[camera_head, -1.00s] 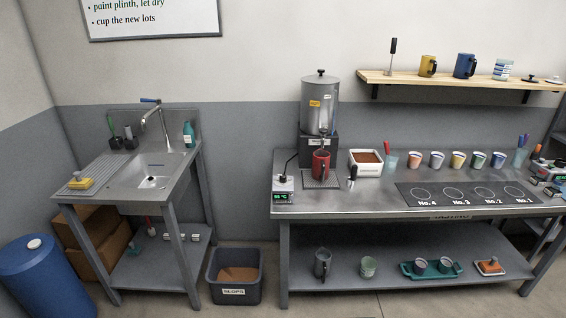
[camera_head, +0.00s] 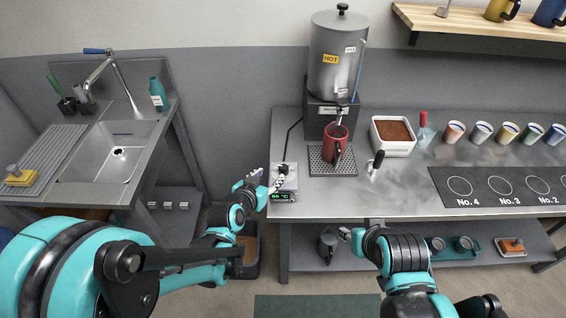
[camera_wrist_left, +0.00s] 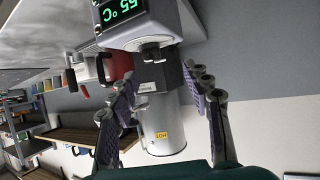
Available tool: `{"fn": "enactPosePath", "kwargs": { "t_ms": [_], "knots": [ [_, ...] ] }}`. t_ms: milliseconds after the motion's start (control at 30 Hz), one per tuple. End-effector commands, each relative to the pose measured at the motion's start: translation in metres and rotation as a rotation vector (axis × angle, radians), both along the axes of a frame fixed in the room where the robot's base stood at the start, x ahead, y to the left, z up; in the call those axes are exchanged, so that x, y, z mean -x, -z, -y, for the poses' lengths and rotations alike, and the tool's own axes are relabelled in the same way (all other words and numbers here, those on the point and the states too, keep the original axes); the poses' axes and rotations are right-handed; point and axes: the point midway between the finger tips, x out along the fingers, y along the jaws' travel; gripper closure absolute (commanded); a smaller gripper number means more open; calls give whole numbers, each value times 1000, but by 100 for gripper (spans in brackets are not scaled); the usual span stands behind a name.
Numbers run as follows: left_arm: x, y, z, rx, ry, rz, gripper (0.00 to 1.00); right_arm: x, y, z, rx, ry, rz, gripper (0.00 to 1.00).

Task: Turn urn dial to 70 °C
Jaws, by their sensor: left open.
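The urn (camera_head: 335,62) is a grey cylinder with a HOT label; in the left wrist view it appears upside down (camera_wrist_left: 158,115). Its control box (camera_head: 290,184) sits at the table's left front corner, with a dark dial (camera_head: 283,169) on top. The dial also shows in the left wrist view (camera_wrist_left: 151,53). The green display (camera_wrist_left: 122,10) reads 55 °C. My left gripper (camera_head: 267,182) is at the box's left side. In its wrist view its open fingers (camera_wrist_left: 163,82) straddle the line to the dial, apart from it. My right gripper (camera_head: 345,233) is below the table's front edge, too small to judge.
A red mug (camera_head: 334,143) stands on the drip grate under the urn tap. A black-handled tool (camera_head: 376,162) and a white tub of brown grounds (camera_head: 393,148) are to the right. A cable runs from the box to the urn. The sink (camera_head: 112,153) is at left.

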Motion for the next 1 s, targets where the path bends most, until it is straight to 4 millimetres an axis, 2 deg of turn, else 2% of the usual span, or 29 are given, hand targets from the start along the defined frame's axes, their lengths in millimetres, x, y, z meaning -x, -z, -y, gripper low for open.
{"fn": "enactPosePath", "kwargs": {
  "t_ms": [100,333,700,1000],
  "knots": [
    [-10,6,11,11,16,46,51,0,-4,0,0,0,0,60],
    [-22,16,21,15,26,75,51,0,-2,0,0,0,0,60],
    [-71,38,41,16,26,73,51,0,15,0,0,0,0,60],
    [-81,41,45,15,25,73,51,0,17,0,0,0,0,60]
  ]
}}
